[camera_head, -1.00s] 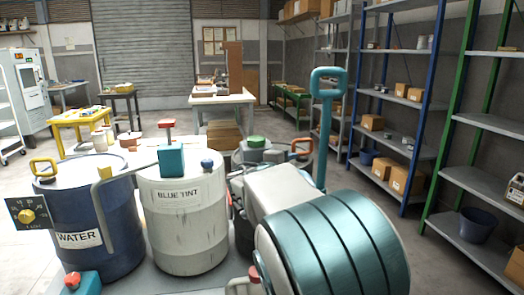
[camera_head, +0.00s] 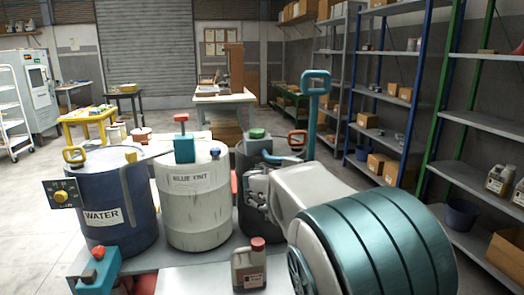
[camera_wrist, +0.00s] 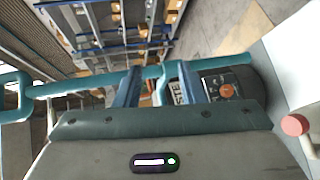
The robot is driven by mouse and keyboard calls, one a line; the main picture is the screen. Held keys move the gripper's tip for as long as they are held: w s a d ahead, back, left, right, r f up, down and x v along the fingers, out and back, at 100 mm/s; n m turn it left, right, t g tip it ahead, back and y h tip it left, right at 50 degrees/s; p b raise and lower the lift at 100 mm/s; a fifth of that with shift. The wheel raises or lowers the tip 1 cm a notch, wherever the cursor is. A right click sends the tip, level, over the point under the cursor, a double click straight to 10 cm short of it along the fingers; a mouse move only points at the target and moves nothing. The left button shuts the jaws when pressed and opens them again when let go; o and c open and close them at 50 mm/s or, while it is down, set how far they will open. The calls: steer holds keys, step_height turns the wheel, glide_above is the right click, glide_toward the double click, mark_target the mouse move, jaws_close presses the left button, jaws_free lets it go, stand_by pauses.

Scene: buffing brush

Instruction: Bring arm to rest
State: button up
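My arm (camera_head: 375,245) reaches in from the lower right of the head view. My gripper's fingers are not clear there. In the wrist view my gripper (camera_wrist: 160,82) shows two blue fingers standing apart, with nothing visibly clamped between them. A teal bar with a loop end (camera_wrist: 14,97) runs across behind the fingers; whether it touches them I cannot tell. In the head view a teal post with a loop top (camera_head: 316,85) stands beyond my arm. A dark drum (camera_head: 250,215) with a green cap is partly hidden by my wrist.
A blue WATER drum (camera_head: 112,190) and a white BLUE TINT drum (camera_head: 194,215) stand left of my arm. A grey bottle (camera_head: 248,270) with a red cap is close beside it. Shelves (camera_head: 480,117) line the right. Open floor (camera_head: 30,230) lies at the left.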

steer(key=s+d+m+g+y+p, duration=0.25)
steer(key=s+d+p, duration=0.2)
steer(key=s, duration=0.45)
steer(key=s+d+m+g+y+p, duration=0.2)
steer(key=s+d+m+g+p, duration=0.25)
steer(key=s, duration=0.45)
steer(key=s+a+r+m+g+y+p, duration=0.1)
steer(key=s+a+m+y+p, duration=0.1)
steer(key=s, duration=0.6)
steer(key=s+a+r+m+y+p, duration=0.1)
steer(key=s+a+m+y+p, duration=0.1)
steer(key=s+p, duration=0.4)
steer(key=shift+s+a+r+g+y, duration=0.3)
steer(key=shift+s+a+g+y, duration=0.15)
steer(key=shift+s+a, duration=0.65)
